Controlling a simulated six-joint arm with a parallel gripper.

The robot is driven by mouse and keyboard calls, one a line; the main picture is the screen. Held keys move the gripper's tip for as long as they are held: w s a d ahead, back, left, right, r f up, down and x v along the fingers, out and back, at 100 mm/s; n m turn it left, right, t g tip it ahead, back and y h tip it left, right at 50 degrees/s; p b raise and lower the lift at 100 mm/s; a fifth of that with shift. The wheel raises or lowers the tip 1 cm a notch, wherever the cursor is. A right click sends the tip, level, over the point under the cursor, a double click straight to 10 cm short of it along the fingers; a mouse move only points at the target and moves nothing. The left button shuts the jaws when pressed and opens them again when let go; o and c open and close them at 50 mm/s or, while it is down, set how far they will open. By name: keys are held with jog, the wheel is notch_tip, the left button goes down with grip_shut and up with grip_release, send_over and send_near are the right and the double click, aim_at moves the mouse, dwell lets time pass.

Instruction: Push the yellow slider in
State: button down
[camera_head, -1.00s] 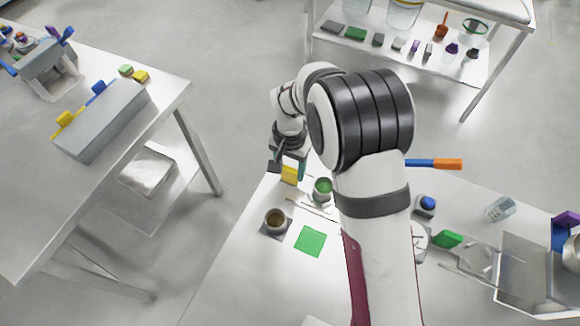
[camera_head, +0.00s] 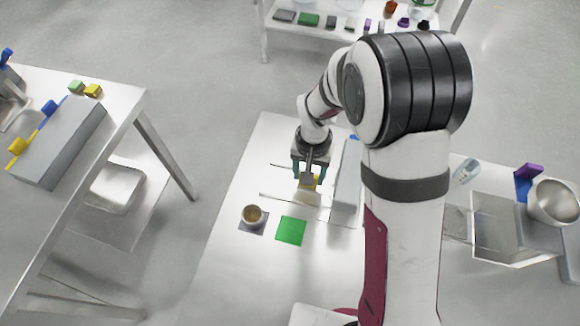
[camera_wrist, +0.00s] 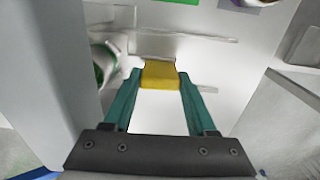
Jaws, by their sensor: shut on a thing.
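A grey box (camera_head: 62,150) on the left table carries a yellow slider tab (camera_head: 17,146) and a blue slider tab (camera_head: 48,107) on its far-left side. The yellow tab stands out from the box. My gripper (camera_head: 308,176) is far from it, low over the right table. In the wrist view, my gripper (camera_wrist: 160,88) has its teal fingers on both sides of a yellow block (camera_wrist: 160,73), shut on it. I cannot tell whether this block is loose. It is partly hidden in the head view.
A long grey body (camera_head: 346,190) stands just right of my gripper. A green-and-white cup (camera_wrist: 103,60) is close by in the wrist view. A brown cup (camera_head: 253,216) and a green square (camera_head: 291,230) lie nearer. Yellow and green blocks (camera_head: 84,88) sit behind the box.

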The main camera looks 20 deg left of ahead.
jog(key=shift+d, duration=0.35)
jog(key=shift+c, duration=1)
grip_release()
jog(key=shift+a, duration=0.1)
notch_tip(320, 180, up, 16)
